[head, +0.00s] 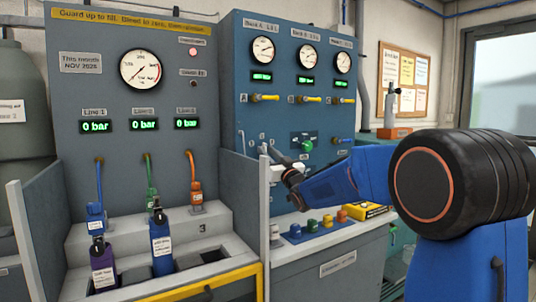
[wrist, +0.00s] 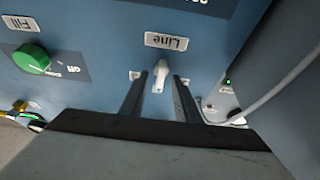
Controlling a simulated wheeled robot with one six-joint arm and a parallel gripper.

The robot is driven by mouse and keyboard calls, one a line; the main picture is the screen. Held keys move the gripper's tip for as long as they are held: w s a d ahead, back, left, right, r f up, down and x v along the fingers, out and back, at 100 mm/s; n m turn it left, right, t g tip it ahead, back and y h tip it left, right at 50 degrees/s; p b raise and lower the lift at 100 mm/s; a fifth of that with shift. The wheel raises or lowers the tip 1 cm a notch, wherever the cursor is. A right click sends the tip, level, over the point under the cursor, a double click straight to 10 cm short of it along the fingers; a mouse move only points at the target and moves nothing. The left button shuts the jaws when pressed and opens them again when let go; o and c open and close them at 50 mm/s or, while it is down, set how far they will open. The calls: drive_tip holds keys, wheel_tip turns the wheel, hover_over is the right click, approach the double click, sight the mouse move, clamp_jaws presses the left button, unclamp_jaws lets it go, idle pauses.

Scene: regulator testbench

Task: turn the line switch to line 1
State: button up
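The line switch (wrist: 160,76) is a small white lever on the blue panel under an upside-down "Line" label (wrist: 173,41). It points roughly along the picture's vertical, towards my gripper's base. My gripper (wrist: 158,83) is open, with one dark finger on each side of the switch and a gap visible to both. Small white labels flank the switch, partly covered by the fingers and not readable. In the head view my gripper (head: 275,160) is at the left part of the blue panel, and I cannot make out the switch there.
A green Fill knob (wrist: 32,58) sits left of the switch in the wrist view, and in the head view (head: 306,146). A grey hose (wrist: 270,100) runs at the right. Several coloured fittings and a yellow box (head: 362,211) lie on the bench. A grey partition (head: 240,195) stands left of my gripper.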

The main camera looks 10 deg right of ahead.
clamp_jaws()
drive_tip(key=shift+n+y, duration=0.3)
drive_tip(key=shift+n, duration=0.3)
drive_tip(key=n+g+y, duration=0.1)
drive_tip(key=n, duration=0.1)
drive_tip(key=n+g+y, duration=0.1)
drive_tip(key=n, duration=0.2)
drive_tip(key=n+y, duration=0.1)
drive_tip(key=n, duration=0.2)
drive_tip(key=shift+d+g+y, duration=0.2)
drive_tip(key=shift+g+y, duration=0.1)
drive_tip(key=shift+g, duration=0.1)
drive_tip(key=n+g, duration=0.1)
drive_tip(key=n, duration=0.2)
drive_tip(key=n+g+y, duration=0.1)
drive_tip(key=n, duration=0.3)
drive_tip(key=shift+g, duration=0.3)
unclamp_jaws()
drive_tip(key=shift+r, duration=0.1)
